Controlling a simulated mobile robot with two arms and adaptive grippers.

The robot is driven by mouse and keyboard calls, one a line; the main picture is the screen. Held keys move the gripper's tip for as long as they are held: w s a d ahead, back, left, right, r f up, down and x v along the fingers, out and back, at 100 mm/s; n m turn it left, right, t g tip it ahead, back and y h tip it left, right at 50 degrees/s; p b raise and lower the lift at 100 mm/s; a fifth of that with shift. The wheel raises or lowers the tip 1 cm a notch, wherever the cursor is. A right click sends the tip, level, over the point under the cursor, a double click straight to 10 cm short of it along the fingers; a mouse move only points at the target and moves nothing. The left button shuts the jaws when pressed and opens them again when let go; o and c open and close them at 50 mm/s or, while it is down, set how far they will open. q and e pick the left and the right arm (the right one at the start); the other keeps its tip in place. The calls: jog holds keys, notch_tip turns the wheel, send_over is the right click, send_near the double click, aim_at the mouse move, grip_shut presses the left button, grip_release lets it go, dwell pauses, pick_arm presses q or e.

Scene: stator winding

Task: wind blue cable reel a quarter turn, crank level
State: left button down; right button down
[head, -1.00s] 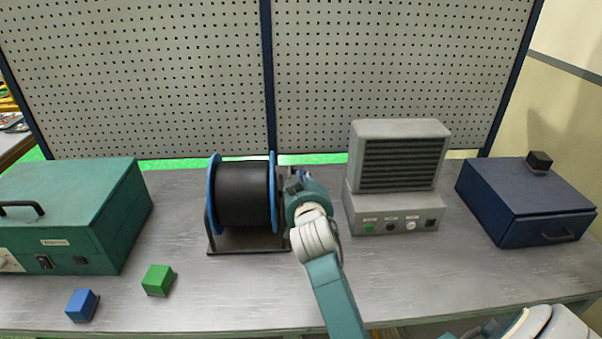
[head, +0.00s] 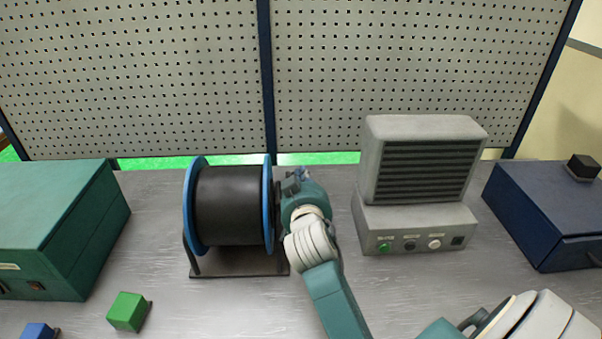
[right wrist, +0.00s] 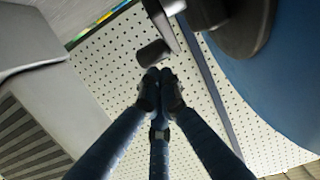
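The cable reel (head: 230,205) has blue flanges and a black drum, and stands upright on a dark stand at the bench's middle. Its blue flange fills the right of the right wrist view (right wrist: 280,85). My right gripper (head: 298,178) is at the reel's right side and hides most of the crank in the head view. In the right wrist view the crank's dark handle (right wrist: 153,53) lies just beyond my fingertips (right wrist: 159,85). The tips look close together; whether they touch the handle or each other is unclear. My left gripper is out of view.
A grey vented unit (head: 415,225) stands close to the right of my right arm. A dark blue box (head: 545,220) is further right. A green case (head: 55,225), a green cube (head: 128,310) and a blue cube (head: 38,331) are at left. A pegboard (head: 400,70) stands behind.

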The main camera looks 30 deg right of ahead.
jog(key=shift+s+r, duration=0.1)
jog(key=shift+s, duration=0.05)
jog(key=shift+w+d+f+g+y+p, duration=0.15)
jog(key=shift+w+d+f+g+p, duration=0.3)
jog(key=shift+p, duration=0.65)
jog(key=shift+w+d+f+g+y+p, duration=0.1)
jog(key=shift+w+d+f+y+p, duration=0.1)
jog(key=shift+w+f+p, duration=0.65)
jog(key=shift+s+r, duration=0.15)
jog(key=shift+r, duration=0.2)
jog(key=shift+r+p, duration=0.1)
jog(key=shift+p, duration=0.25)
